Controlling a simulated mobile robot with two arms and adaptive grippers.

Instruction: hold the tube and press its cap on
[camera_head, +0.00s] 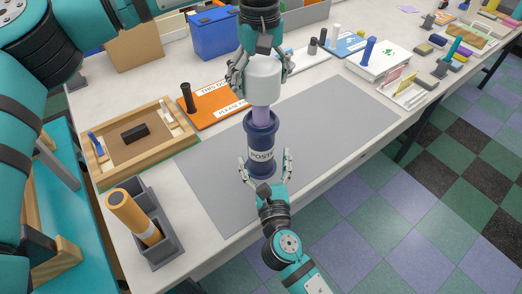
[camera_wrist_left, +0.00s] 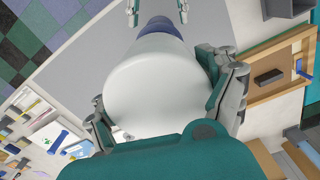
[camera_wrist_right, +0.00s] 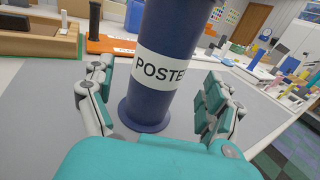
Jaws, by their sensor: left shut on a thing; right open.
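The dark blue tube (camera_head: 262,160) stands upright on the grey mat, with a white label that reads "POSTE" and more. A lavender neck (camera_head: 261,117) shows at its top. My left gripper (camera_head: 263,76) is shut on the white cap (camera_head: 263,84), held over the neck; whether the cap touches the neck I cannot tell. The cap fills the left wrist view (camera_wrist_left: 150,85), with the blue tube (camera_wrist_left: 160,26) beyond it. My right gripper (camera_head: 265,165) is open, its fingers on either side of the lower tube. In the right wrist view, the tube (camera_wrist_right: 158,70) stands between the apart fingers.
The grey mat (camera_head: 340,115) is bare around the tube. A wooden tray (camera_head: 105,170) and a grey holder with an orange roll (camera_head: 133,218) stand at left. An orange board (camera_head: 207,106) and a blue box (camera_head: 215,35) are behind. A white box (camera_head: 378,60) stands at right.

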